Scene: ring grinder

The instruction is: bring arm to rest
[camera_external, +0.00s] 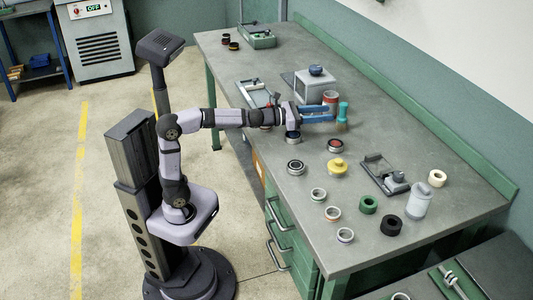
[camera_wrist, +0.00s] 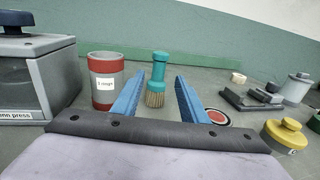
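My gripper (camera_external: 332,113) reaches out level over the workbench (camera_external: 262,82), with its two blue fingers spread apart. In the wrist view my gripper (camera_wrist: 160,80) is open, with a clear gap on both sides of the teal brush (camera_wrist: 158,75). The brush stands upright, bristles down, just beyond the fingertips; it also shows in the external view (camera_external: 343,112). No contact between brush and fingers is visible. My arm is stretched out from its column toward the bench.
A red-and-grey labelled can (camera_wrist: 103,82) stands left of the fingers. A yellow-knobbed piece (camera_external: 337,167), a black-and-grey fixture (camera_external: 384,174), a grey bottle (camera_external: 418,200) and several rings (camera_external: 318,195) lie toward the near end. The floor left of my base is clear.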

